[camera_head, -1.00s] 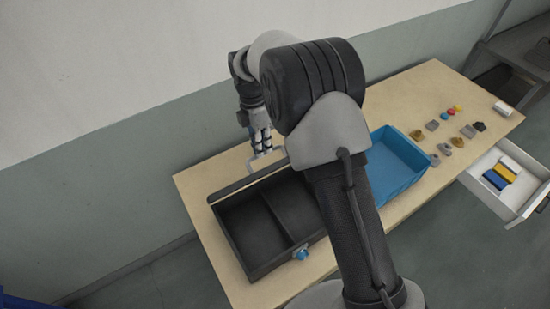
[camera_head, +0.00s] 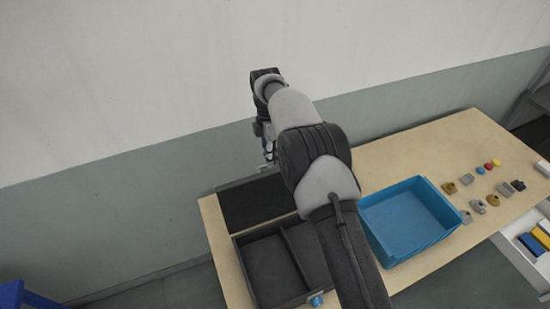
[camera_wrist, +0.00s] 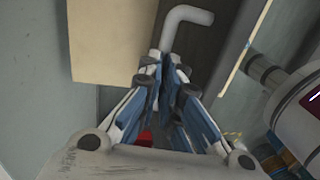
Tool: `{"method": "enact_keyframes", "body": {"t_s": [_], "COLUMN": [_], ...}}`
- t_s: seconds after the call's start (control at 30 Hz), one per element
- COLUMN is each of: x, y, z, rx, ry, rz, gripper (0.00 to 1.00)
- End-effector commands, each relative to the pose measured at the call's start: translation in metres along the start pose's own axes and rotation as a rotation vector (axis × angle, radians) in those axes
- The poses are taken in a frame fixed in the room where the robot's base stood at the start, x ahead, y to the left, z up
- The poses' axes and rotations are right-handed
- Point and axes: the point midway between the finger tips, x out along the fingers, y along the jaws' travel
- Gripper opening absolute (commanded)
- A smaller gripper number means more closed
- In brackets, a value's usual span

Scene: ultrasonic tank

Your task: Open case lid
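The black case (camera_head: 242,273) has two compartments and stands open at the table's front left. Its lid (camera_head: 255,203) is swung back behind the case, its dark inner face showing, low over the table. My gripper (camera_head: 269,152) is at the lid's far edge, partly hidden by my arm in the head view. In the wrist view, my gripper's fingertips (camera_wrist: 165,66) are close together around the end of a bent grey handle (camera_wrist: 188,14). A blue latch (camera_head: 316,301) shows on the case front.
A blue tray (camera_head: 382,243) stands right of the case, with several small parts beyond it on the table (camera_head: 400,150). An open drawer (camera_head: 515,243) holds coloured blocks at the right. The wall is close behind the table.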

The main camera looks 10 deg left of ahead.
Motion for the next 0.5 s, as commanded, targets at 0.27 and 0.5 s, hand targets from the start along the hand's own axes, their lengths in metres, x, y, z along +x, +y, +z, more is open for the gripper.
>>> {"method": "enact_keyframes", "body": {"t_s": [0.27, 0.5], "x": [0.0262, 0.0262], "y": [-0.0071, -0.0073], "z": [-0.0021, -0.0019], "rx": [-0.004, -0.003], "ry": [0.005, 0.005], "rz": [-0.046, -0.047], "gripper": [0.00, 0.10]}}
